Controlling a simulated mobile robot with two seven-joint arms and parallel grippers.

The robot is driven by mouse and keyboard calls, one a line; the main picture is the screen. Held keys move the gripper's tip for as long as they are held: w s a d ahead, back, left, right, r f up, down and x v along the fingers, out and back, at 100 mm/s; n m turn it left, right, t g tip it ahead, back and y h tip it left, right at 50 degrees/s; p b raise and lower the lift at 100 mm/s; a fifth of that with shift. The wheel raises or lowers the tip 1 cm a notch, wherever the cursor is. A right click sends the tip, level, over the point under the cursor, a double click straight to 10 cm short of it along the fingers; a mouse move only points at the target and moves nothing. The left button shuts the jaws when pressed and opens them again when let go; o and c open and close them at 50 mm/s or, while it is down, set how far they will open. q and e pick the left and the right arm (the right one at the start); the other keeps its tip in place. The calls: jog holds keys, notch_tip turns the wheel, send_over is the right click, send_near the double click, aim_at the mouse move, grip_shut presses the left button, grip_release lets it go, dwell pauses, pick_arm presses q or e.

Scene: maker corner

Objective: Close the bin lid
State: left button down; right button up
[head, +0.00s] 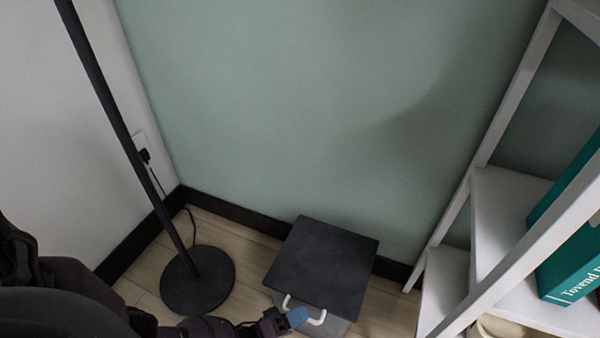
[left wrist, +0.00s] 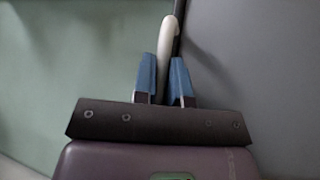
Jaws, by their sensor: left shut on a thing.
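The bin stands on the floor against the green wall in the head view. Its dark square lid (head: 322,262) lies over the top, and part of the grey bin body (head: 337,326) shows below the front edge. A white curved handle (head: 317,319) is at the lid's front edge. My left gripper (head: 297,317) is shut on this handle, its blue fingertips over part of it. In the left wrist view the white handle (left wrist: 168,40) rises between the two blue fingers (left wrist: 163,82). I cannot tell whether the lid sits fully flush. My right gripper is out of view.
A black floor lamp stands left of the bin, with a round base (head: 197,280) and a slanting pole (head: 120,120). A white shelf (head: 490,200) holding a teal binder (head: 575,255) stands at the right. A little bare floor shows between lamp and bin.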

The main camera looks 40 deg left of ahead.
pick_arm(q)
jog(key=shift+s+f, duration=0.1)
jog(key=shift+f, duration=0.15)
jog(key=c, duration=1.4)
grip_release()
jog(key=shift+f, duration=0.1)
jog(key=shift+c, duration=0.2)
jog(key=v, duration=1)
jog(key=shift+s+a, duration=0.15)
jog(key=shift+s, duration=0.15)
